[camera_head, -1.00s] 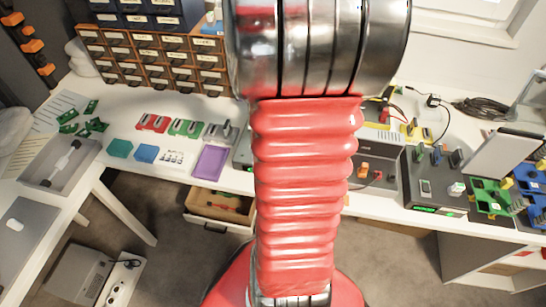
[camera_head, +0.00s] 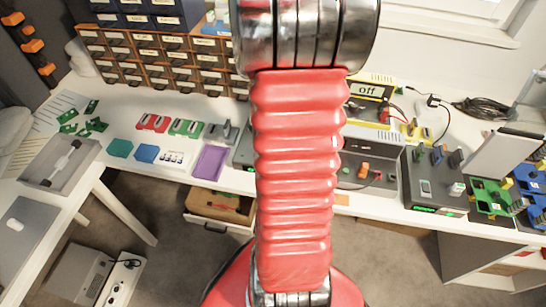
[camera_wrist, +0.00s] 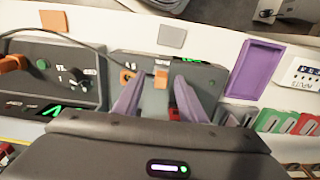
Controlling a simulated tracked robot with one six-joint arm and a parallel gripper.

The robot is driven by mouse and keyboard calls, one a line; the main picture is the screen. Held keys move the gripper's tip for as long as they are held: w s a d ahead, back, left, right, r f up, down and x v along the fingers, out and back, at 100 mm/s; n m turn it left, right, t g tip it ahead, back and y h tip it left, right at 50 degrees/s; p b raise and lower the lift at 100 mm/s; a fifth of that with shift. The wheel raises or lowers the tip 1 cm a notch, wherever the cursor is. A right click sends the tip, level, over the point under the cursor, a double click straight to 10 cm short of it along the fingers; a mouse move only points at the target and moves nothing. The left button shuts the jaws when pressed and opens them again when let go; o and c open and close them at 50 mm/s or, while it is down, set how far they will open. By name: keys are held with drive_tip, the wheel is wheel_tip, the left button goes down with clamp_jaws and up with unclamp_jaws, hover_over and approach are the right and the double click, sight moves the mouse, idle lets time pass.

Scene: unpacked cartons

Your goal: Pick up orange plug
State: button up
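In the wrist view my gripper (camera_wrist: 158,84) has two purple-grey fingers spread well apart, with nothing held. A small orange plug (camera_wrist: 161,77) on a grey box (camera_wrist: 152,62) shows between the fingertips, closer to the right one. I cannot tell whether the tips are above the plug or level beside it. An orange connector (camera_wrist: 126,76) with a dark cable sits on the same box, by the left fingertip. In the head view my red arm hides my gripper and most of that box. Another orange plug (camera_head: 363,169) shows right of the arm.
A purple tray (camera_wrist: 255,68) lies right of the box in the wrist view. Left is a device with knobs (camera_wrist: 50,80). A cable crosses above it. The head view shows drawers (camera_head: 155,58) behind and an open drawer (camera_head: 218,207) below the bench.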

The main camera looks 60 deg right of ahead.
drive_tip(key=shift+c, duration=0.4)
clamp_jaws()
idle(0.4)
